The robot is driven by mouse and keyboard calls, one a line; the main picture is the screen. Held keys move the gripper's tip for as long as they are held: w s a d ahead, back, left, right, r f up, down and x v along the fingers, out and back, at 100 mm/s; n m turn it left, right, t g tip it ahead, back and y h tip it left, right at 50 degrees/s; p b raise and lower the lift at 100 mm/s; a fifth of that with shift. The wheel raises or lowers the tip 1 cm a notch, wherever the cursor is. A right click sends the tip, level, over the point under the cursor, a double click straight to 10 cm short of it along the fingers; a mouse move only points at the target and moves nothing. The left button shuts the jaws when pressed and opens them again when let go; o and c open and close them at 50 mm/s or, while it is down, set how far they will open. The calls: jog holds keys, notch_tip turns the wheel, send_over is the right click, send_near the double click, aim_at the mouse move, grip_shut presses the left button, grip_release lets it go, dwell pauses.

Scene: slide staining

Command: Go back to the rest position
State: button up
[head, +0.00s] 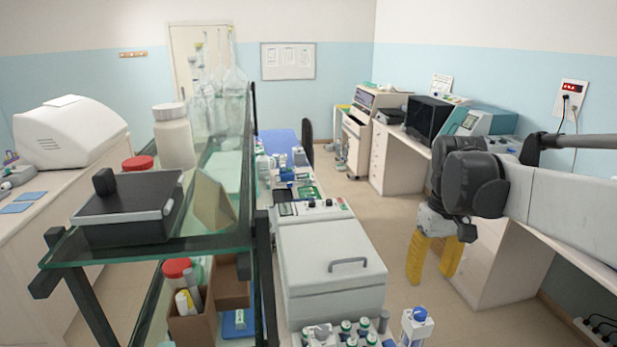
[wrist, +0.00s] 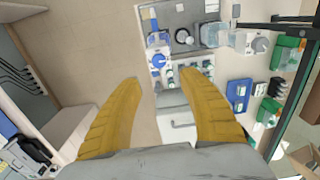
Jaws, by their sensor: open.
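My gripper (head: 432,262) hangs at the right of the head view, with its two yellow fingers pointing down. It is open and empty, above the floor aisle between the middle bench and the right-hand desk. In the wrist view my gripper (wrist: 160,78) shows its fingers spread wide with nothing between them. Beyond the fingertips lie the bare floor and the edge of a bench with bottles and instruments. My arm reaches in from the right edge of the head view.
A glass shelf (head: 190,243) with a black box (head: 125,207) stands at the left front. A white lidded bath (head: 330,275) sits on the middle bench, with several bottles (head: 345,328) in front. A desk with a monitor (head: 428,118) stands right. The floor aisle (head: 375,215) is clear.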

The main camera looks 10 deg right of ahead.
jog(key=s+a+f+t+b, duration=0.2)
jog(key=s+a+f+b, duration=0.1)
jog(key=f+b, duration=0.5)
jog(key=s+a+f+t+b, duration=0.2)
jog(key=s+a+f+b, duration=0.2)
jog(key=f+b, duration=0.4)
jog(key=s+a+f+t+b, duration=0.3)
jog(key=a+f+b, duration=0.3)
jog(key=f+b, duration=0.3)
notch_tip(320, 180, down, 4)
jog(key=shift+s+f+m, duration=0.1)
jog(key=shift+s+m, duration=0.2)
jog(key=shift+s, duration=0.05)
